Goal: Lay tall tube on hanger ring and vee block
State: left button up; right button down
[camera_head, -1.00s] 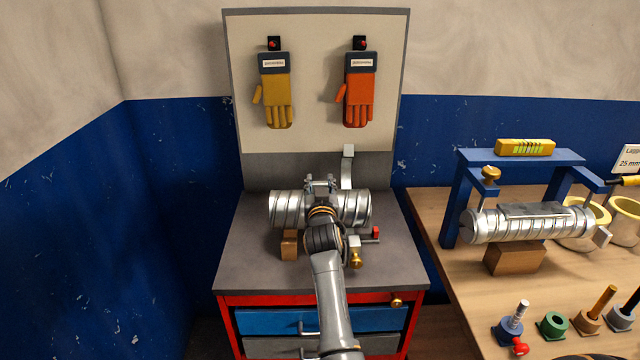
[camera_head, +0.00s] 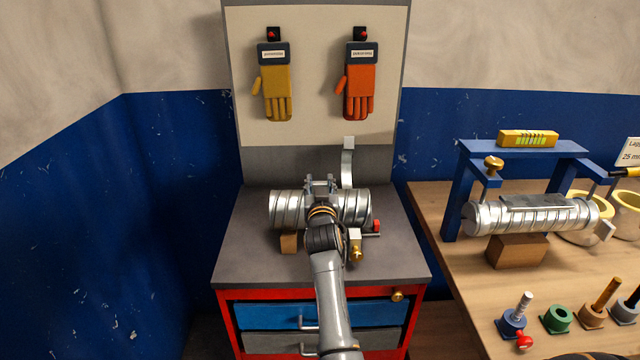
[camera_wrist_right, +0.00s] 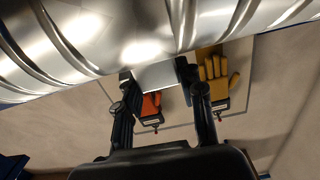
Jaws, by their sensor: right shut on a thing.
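My right gripper (camera_head: 321,186) is shut on a silver spiral-ribbed tube (camera_head: 285,208), held level, lengthwise left to right, over a grey cabinet top. In the right wrist view the tube (camera_wrist_right: 60,40) spans the top, with a pale metal piece between the fingertips (camera_wrist_right: 158,75). A brown block (camera_head: 289,243), which looks like the vee block, is under the tube's left part; I cannot tell if they touch. A curved metal bracket (camera_head: 348,170) rises behind the tube's right part. Its lower part is hidden and I cannot make out a ring. My left gripper is not in view.
A brass-knobbed fitting (camera_head: 356,248) and a red-ended piece (camera_head: 376,226) sit by the tube's right end. On the wooden bench (camera_head: 470,305), another ribbed tube (camera_head: 485,218) lies below a blue frame (camera_head: 455,205). Several small holders stand in front. Gloves hang behind the cabinet.

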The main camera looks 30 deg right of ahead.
jog(key=shift+f+b, duration=0.4)
jog(key=shift+f, duration=0.05)
jog(key=c, duration=0.8)
grip_release()
jog(key=shift+o, duration=0.2)
jog(key=shift+f, duration=0.1)
notch_tip(320, 180, up, 10)
jog(key=shift+r, duration=0.15)
